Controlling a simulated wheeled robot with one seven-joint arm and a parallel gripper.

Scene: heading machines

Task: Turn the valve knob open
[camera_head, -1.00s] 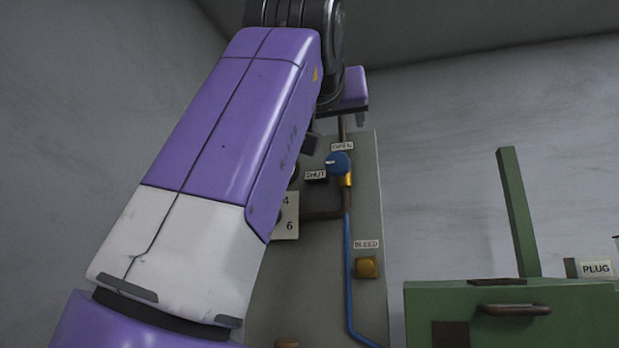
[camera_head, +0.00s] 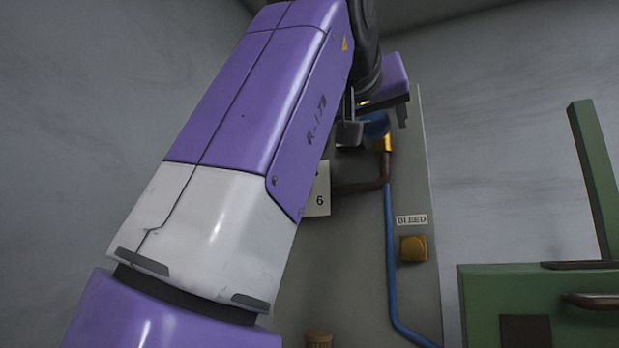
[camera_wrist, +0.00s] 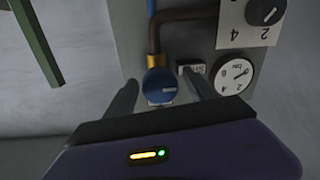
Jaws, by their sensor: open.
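The valve knob is a round blue knob on a brass fitting. In the head view the knob (camera_head: 376,125) is partly hidden by my gripper (camera_head: 372,122). In the wrist view the blue knob (camera_wrist: 160,86) shows between the two fingers of my gripper (camera_wrist: 165,95), which is open. The fingers lie to either side of the knob; I cannot tell whether they touch it. The SHUT label (camera_wrist: 192,70) is beside the knob in the wrist view. The OPEN label is not readable now.
The grey panel (camera_head: 345,265) carries a brown pipe (camera_head: 358,187), a blue tube (camera_head: 389,260), and a yellow button (camera_head: 413,248) under a BLEED label (camera_head: 411,220). A gauge (camera_wrist: 234,77) and a black dial (camera_wrist: 264,12) sit near the knob. A green cabinet (camera_head: 490,300) stands at right.

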